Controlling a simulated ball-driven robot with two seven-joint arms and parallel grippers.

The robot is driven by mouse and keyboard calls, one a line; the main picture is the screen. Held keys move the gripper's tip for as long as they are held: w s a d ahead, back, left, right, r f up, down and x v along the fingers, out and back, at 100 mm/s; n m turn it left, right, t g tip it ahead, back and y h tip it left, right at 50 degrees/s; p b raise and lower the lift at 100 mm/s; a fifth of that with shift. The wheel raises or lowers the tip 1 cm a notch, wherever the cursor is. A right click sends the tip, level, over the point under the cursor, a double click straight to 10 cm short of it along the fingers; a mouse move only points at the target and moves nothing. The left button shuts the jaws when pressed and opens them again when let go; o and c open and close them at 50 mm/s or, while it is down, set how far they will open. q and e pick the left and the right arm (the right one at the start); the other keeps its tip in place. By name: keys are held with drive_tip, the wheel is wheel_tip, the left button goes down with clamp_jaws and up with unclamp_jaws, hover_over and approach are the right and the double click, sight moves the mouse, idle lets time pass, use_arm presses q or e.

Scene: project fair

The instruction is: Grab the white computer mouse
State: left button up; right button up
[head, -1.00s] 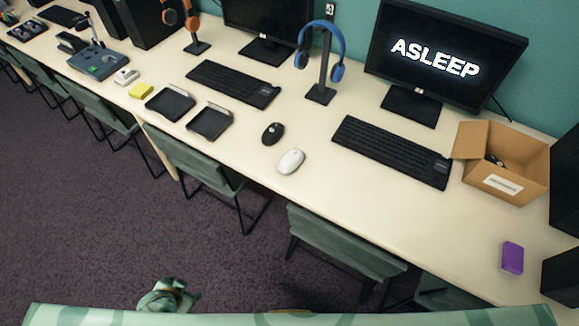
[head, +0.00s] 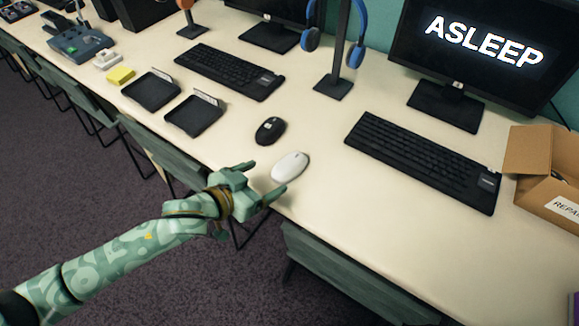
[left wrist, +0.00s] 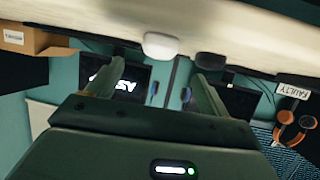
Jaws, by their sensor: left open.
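The white computer mouse (head: 290,167) lies on the cream desk (head: 330,200) near its front edge. My left gripper (head: 266,179) is at the desk's front edge, just in front of the mouse and to its left, with its fingers spread open and nothing between them. In the left wrist view the mouse (left wrist: 161,46) shows ahead, between the two open fingertips (left wrist: 157,72). I cannot tell whether either finger touches it. My right gripper is out of view.
A black mouse (head: 270,130) lies just behind and left of the white one. A black keyboard (head: 425,160) is to the right, and a blue headphone stand (head: 340,60) stands behind. Two black trays (head: 193,116) lie to the left. Green chairs (head: 340,275) stand below the desk edge.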

sight(279, 171)
use_arm(q)
drive_tip(key=b+x, duration=0.1)
drive_tip(key=x, duration=0.2)
drive_tip(key=shift+w+d+f, duration=0.1)
drive_tip(key=shift+f, duration=0.05)
drive_tip(key=b+x, duration=0.1)
drive_tip(key=x, duration=0.1)
drive_tip(key=b+x, duration=0.2)
drive_tip(key=shift+w+d+f, duration=0.15)
drive_tip(key=shift+d+f, duration=0.05)
drive_tip(key=shift+f, duration=0.3)
drive_tip(key=shift+w+d, duration=0.15)
drive_tip(key=shift+w, duration=0.05)
drive_tip(key=shift+s+r, duration=0.1)
drive_tip(key=shift+r, duration=0.15)
drive_tip(key=c, duration=1.1)
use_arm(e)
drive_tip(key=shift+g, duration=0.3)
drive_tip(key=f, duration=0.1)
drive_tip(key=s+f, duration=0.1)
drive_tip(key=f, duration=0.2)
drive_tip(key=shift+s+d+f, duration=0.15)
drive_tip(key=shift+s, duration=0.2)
